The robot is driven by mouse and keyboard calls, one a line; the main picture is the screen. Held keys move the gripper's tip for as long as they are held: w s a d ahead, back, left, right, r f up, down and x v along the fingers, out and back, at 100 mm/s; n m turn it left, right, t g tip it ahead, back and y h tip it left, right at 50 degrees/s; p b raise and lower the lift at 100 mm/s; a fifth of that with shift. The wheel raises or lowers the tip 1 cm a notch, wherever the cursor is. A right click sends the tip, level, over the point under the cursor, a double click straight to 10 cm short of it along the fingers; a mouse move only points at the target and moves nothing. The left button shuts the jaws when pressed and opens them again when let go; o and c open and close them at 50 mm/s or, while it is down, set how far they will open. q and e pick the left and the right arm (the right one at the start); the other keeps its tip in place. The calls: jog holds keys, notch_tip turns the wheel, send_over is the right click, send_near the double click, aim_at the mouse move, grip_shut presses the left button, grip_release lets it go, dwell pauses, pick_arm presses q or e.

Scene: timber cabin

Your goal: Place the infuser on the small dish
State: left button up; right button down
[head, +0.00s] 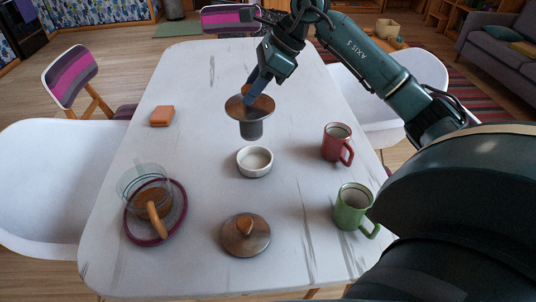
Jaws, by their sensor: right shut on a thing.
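The infuser, a grey cylinder with a wide copper-brown brim (237,112), is held upright by my right gripper (256,92). The gripper is shut on its top from above. The small dish (255,171), a round white bowl, stands on the table and looks empty. In the picture the infuser's lower end is just above the dish's far rim, with a small gap between them. I cannot tell exactly how high it is. My left gripper is not in view.
The white table (200,200) also bears a copper-brown lid (240,241) in front of the dish, a glass pot (143,180) on a plum saucer (178,219) at left, an orange block (162,116), a red mug (334,146) and a green mug (350,213) at right.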

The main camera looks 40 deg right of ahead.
aim_at(256, 126)
jog(key=shift+d+f, duration=0.1)
jog(key=shift+d, duration=0.1)
jog(key=shift+d+f, duration=0.1)
jog(key=shift+f, duration=0.25)
notch_tip(256, 126, down, 9)
jog(key=shift+f, duration=0.1)
jog(key=shift+f+b, duration=0.1)
jog(key=shift+b, duration=0.25)
jog(key=c, duration=1.5)
grip_release()
jog(key=shift+f, duration=0.1)
jog(key=o, duration=0.4)
jog(key=shift+o, duration=0.2)
